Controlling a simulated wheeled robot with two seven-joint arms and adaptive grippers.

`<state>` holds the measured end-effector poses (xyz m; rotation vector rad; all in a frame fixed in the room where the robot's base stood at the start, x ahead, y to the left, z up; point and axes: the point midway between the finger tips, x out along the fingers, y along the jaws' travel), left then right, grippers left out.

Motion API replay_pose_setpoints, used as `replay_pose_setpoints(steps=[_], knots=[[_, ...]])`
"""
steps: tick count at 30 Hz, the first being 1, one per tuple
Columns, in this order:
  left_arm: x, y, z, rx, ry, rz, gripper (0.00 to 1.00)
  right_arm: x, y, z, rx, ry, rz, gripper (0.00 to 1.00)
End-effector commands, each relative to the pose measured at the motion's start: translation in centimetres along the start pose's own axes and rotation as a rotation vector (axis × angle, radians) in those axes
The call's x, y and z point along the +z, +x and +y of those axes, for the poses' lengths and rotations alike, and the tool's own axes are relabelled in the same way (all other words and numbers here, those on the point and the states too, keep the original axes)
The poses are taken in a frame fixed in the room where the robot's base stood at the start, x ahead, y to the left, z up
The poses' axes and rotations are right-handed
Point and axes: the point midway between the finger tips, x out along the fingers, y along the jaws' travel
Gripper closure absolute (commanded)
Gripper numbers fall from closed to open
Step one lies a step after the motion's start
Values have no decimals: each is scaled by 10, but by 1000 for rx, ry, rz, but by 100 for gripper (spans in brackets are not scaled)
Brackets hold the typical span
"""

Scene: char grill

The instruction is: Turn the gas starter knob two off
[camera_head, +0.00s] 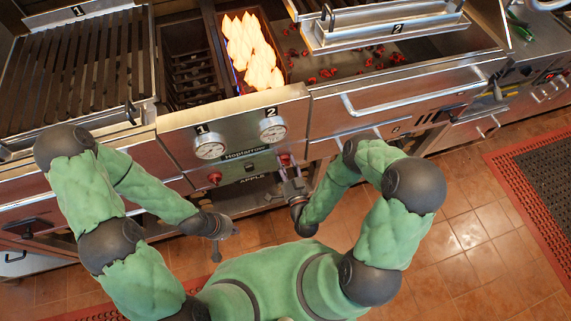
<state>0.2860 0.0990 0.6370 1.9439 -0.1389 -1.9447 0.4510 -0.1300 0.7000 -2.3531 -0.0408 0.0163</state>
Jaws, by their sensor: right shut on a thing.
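The char grill's front panel (238,138) carries two round gauges. Gauge one (209,145) is on the left and gauge two (272,129) is on the right. A red knob (214,178) sits below gauge one. Starter knob two (285,160), also red, sits below gauge two. My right gripper (290,174) is at knob two and appears shut on it; its fingers partly hide the knob. My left gripper (219,246) hangs low in front of the grill, apart from the panel, and its fingers are too small to read.
Flames (252,52) burn in the bay behind the panel. A drawer handle (420,92) juts out on the right. Tiled floor (470,215) is open at the right.

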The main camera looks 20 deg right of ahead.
Motion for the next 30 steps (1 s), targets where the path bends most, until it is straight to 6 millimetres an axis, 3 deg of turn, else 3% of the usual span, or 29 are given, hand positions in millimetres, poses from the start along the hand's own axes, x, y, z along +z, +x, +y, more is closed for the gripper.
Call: replay_pose_setpoints(steps=[18,30], knots=[[0,-2,1,0,0,0,100,0,0,1,2,556,0,87],[0,-3,1,0,0,0,100,0,0,1,2,758,1,87]])
